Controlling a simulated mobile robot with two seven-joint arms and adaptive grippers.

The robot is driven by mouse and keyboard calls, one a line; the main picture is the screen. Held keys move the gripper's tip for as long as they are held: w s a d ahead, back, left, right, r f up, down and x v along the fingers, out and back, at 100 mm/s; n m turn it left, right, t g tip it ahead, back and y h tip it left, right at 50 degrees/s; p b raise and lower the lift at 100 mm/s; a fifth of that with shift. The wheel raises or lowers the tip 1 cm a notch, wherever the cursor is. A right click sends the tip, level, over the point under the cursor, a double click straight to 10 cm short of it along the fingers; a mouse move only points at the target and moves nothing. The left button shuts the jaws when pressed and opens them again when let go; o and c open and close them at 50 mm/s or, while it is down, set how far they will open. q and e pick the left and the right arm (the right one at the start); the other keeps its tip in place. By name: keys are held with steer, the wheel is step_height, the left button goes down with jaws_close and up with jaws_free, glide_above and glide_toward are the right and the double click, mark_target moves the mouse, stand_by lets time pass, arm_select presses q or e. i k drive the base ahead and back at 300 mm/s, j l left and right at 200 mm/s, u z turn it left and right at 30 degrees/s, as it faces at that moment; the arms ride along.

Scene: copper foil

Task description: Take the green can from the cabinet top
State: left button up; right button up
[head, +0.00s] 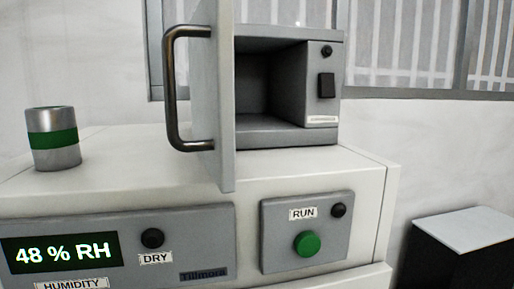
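The green can (54,155) is a short silver cylinder with a dark green band around its middle. It stands upright on the left part of the white cabinet top (115,160), near the left of the head view. Nothing touches it. Neither of my grippers shows in the head view.
A grey box (290,133) with an open, empty compartment stands on the cabinet, right of the can. Its door (225,95) stands open towards me, with a dark handle (170,90) on the can's side. Front panels carry a green button (307,244) and a humidity display (62,253).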

mark_target(52, 131)
steer(key=k+l, duration=0.25)
steer(key=k, duration=0.2)
steer(key=k+l, duration=0.25)
steer(key=k, duration=0.2)
steer(key=k+l, duration=0.2)
steer(key=k, duration=0.25)
